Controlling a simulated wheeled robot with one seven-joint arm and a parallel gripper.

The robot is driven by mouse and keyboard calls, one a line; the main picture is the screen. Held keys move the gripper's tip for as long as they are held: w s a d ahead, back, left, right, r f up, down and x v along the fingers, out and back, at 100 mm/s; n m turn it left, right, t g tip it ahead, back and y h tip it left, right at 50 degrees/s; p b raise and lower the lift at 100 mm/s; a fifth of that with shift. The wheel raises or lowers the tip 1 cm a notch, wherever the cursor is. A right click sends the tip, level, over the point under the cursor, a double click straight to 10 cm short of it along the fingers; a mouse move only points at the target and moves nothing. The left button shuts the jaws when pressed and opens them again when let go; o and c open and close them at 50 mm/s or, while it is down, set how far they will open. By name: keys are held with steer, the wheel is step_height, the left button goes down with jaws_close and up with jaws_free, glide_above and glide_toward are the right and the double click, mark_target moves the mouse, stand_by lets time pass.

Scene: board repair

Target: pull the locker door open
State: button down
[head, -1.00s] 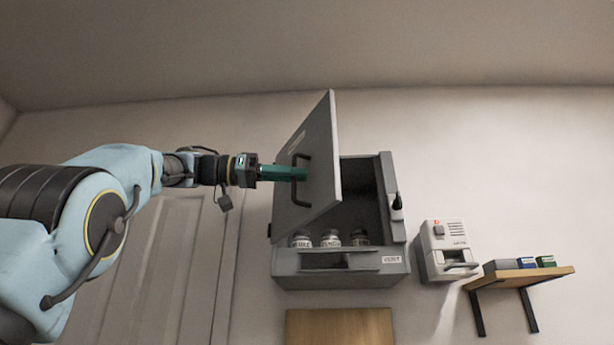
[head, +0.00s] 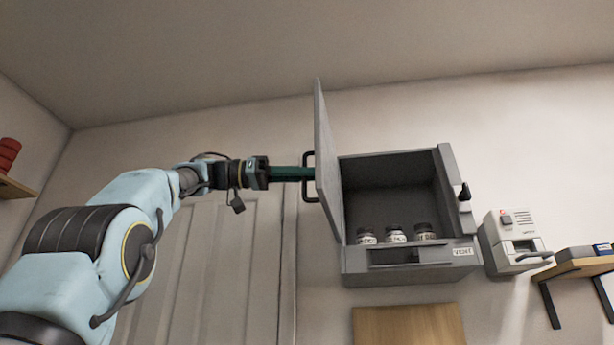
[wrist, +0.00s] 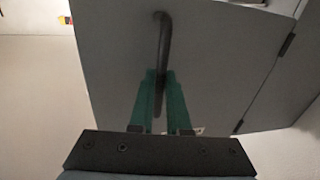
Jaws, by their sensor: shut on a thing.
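The grey locker (head: 408,262) hangs on the wall in the head view. Its door (head: 327,160) is swung wide open on the left side and seen nearly edge-on. The dark bar handle (head: 306,178) sits on the door's outer face. My gripper (head: 308,174) reaches in from the left with green fingers shut on the handle. In the wrist view the handle (wrist: 163,40) runs between the two green fingers (wrist: 160,88), against the grey door face (wrist: 115,60). The handle's lower part is partly hidden by the fingers.
Several small jars, one of them here (head: 396,235), stand inside the locker. A dark latch (head: 464,191) is on its right edge. A white wall device (head: 515,240) and a wooden shelf (head: 585,266) are to the right. A wooden board (head: 408,326) is below.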

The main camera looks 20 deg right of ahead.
steer(key=shift+w, duration=0.2)
steer(key=c, duration=1.2)
jaws_free()
steer(key=shift+o, duration=0.2)
steer(key=v, duration=1)
steer(key=shift+a, duration=0.35)
steer(key=shift+w, duration=0.2)
